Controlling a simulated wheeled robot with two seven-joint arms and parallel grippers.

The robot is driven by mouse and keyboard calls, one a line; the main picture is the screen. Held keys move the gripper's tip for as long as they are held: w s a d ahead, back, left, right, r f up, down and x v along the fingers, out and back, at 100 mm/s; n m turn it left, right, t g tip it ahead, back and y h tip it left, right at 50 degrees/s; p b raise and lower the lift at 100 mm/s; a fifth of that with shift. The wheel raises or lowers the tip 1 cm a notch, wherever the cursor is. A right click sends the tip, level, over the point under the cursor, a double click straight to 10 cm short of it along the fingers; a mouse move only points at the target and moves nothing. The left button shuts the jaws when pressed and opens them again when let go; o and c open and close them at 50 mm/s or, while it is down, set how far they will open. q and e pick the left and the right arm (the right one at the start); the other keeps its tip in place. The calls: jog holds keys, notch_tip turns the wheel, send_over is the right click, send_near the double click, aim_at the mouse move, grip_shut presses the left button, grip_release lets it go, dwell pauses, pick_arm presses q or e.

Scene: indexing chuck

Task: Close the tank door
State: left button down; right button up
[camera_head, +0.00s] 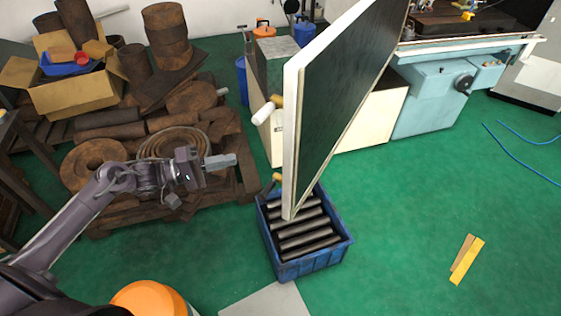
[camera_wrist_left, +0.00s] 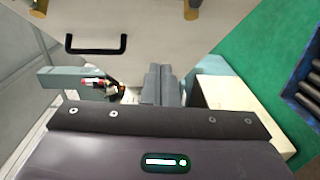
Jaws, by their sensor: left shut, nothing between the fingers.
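The tank door (camera_head: 345,85) is a large slab with a white edge and a dark face. It stands open, upright and edge-on to the head camera, above a blue crate. Brass-coloured fittings (camera_head: 277,102) sit at its left edge. In the left wrist view a pale panel (camera_wrist_left: 140,25) with a black bar handle (camera_wrist_left: 97,45) fills the top; it appears to be the door's other face. My left gripper (camera_head: 232,160) is shut and empty, left of the door and apart from it. Its fingertips (camera_wrist_left: 163,75) point toward the pale panel. The door hides much of the tank behind it.
A blue crate (camera_head: 315,265) of dark bars stands below the door. A pallet of rusty metal parts (camera_head: 165,140) lies beyond my left arm. A light-blue machine (camera_head: 430,100) stands behind right. Yellow strips (camera_head: 467,260) lie on the green floor, mostly clear at right.

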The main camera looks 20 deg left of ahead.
pick_arm(q)
jog(key=w+d+r+p, duration=0.1)
jog(key=w+d+p, duration=0.2)
jog(key=d, duration=1)
jog(key=shift+w+g+h, duration=0.3)
jog(key=shift+w, duration=0.3)
jog(key=shift+d+r, duration=0.1)
jog(key=shift+d, duration=0.05)
